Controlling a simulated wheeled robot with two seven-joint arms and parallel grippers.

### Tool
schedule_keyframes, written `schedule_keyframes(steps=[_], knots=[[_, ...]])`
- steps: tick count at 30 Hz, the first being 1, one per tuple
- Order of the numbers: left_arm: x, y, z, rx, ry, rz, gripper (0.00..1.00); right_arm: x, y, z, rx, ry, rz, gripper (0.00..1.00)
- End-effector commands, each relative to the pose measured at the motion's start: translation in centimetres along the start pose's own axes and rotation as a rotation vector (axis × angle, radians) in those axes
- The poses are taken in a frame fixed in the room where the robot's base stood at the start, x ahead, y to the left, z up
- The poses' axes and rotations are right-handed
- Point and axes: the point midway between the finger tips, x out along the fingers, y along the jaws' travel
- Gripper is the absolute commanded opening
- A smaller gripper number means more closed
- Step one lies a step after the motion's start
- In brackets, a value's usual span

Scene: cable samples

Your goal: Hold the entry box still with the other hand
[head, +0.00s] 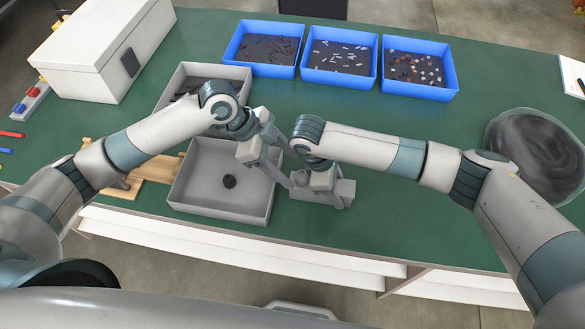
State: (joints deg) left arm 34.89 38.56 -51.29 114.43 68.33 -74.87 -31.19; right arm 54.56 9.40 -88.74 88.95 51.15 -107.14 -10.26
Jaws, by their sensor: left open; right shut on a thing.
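The small grey entry box (343,193) lies on the green table, just right of the near grey tray. My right gripper (318,181) is over the box and is shut on a small grey part at its top. The gripper hides most of that part, so I cannot tell its shape. My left gripper (281,172) is open, low over the right side of the near tray and just left of the box. I cannot tell whether its fingers touch the box.
Blue bins (262,69) stand at the back. A dark coil (537,152) lies right, a white case (100,50) back left.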

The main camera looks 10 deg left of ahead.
Motion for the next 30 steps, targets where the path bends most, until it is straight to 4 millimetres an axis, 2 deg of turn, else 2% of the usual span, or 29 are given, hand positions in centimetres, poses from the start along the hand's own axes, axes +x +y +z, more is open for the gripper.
schedule_keyframes(steps=[6, 13, 19, 30], knots=[[-4.1, -0.1, 0.1, 0.0, -0.001, -0.004, 0.59, 0.1, 0.0, 0.1, 0.001, -0.002, 0.0, 0.2], [-7.3, -0.1, 0.0, 0.0, -0.001, -0.002, 0.59, 0.1, 0.0, 0.1, 0.001, -0.002, 0.0, 0.2], [-8.3, 0.0, 0.0, 0.0, 0.0, 0.0, 0.59, 0.1, 0.0, 0.1, 0.001, -0.002, 0.0, 0.2], [-8.4, 0.0, 0.0, 0.0, 0.0, 0.0, 0.59, 0.1, 0.0, 0.1, 0.001, -0.002, 0.0, 0.2]])
